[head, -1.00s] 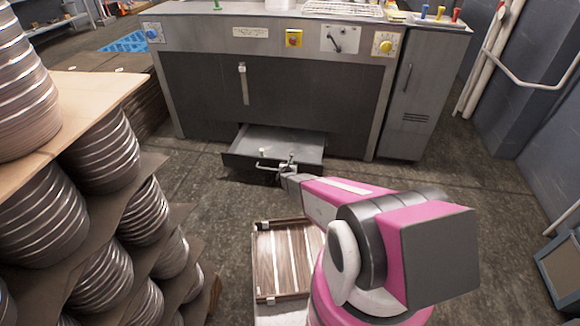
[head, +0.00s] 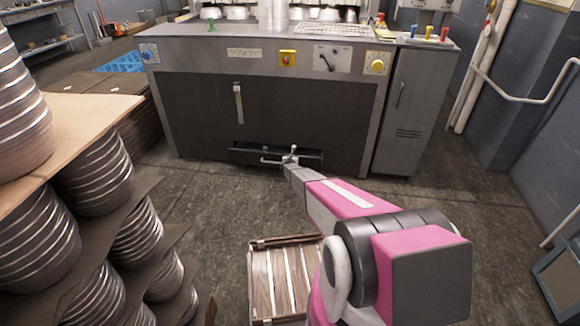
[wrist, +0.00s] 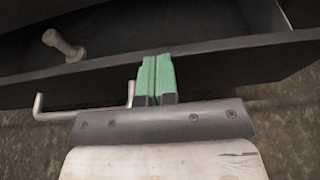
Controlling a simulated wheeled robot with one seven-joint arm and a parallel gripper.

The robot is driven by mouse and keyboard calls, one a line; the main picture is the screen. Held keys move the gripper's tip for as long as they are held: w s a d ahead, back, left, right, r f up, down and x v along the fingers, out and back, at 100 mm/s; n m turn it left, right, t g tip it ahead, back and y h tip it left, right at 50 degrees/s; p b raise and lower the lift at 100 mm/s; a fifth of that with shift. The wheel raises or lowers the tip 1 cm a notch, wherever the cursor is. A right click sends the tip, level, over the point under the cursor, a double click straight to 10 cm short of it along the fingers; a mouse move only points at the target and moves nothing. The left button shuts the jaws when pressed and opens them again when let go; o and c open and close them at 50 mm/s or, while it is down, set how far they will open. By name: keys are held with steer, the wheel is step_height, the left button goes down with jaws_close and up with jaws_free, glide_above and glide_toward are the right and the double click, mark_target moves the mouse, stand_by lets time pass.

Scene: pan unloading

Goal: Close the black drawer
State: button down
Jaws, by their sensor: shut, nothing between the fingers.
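The drawer's pale bar handle (wrist: 85,110) is on the outer face, left of my fingers. My gripper (wrist: 155,75) has its green fingers together, empty, at the drawer front. In the head view my gripper (head: 292,155) hides part of the drawer.
The grey machine (head: 210,110) stands ahead with a grey cabinet (head: 408,110) at its right. Stacks of metal pans (head: 35,235) on boards fill the left. A wooden slatted piece (head: 275,280) lies near my arm.

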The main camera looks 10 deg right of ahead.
steer(key=shift+w+d, duration=0.25)
steer(key=shift+w, duration=0.55)
steer(key=shift+w+d, duration=0.3)
steer(key=shift+w, duration=0.45)
steer(key=shift+w+d, duration=0.25)
steer(key=shift+w, duration=0.55)
steer(key=shift+s, duration=0.1)
